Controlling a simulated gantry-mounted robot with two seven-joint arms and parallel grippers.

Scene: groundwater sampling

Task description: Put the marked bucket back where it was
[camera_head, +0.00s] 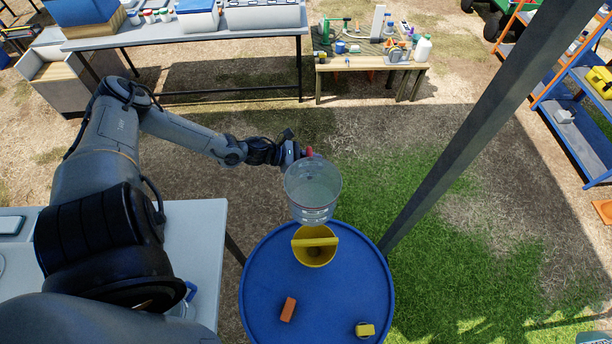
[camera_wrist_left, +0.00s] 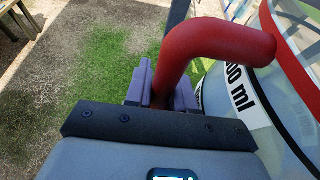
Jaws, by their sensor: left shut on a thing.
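The marked bucket (camera_head: 312,188) is clear, with printed volume marks and a red handle. My left gripper (camera_head: 303,157) is shut on the red handle (camera_wrist_left: 215,42) and holds the bucket upright beyond the far edge of the blue round table (camera_head: 258,300). In the left wrist view the bucket's clear wall (camera_wrist_left: 215,92) and a "00 ml" label show to the right of the jaws (camera_wrist_left: 160,90). In the head view the bucket overlaps the far side of a yellow container (camera_head: 315,256); I cannot tell whether they touch. My right gripper is not in view.
An orange block (camera_head: 288,309) and a small yellow item (camera_head: 365,329) lie on the blue table. A pale table (camera_head: 205,235) stands at left. A long grey bench (camera_head: 190,36) and a wooden bench (camera_head: 370,64) stand at the back. A dark post (camera_head: 470,130) rises at right.

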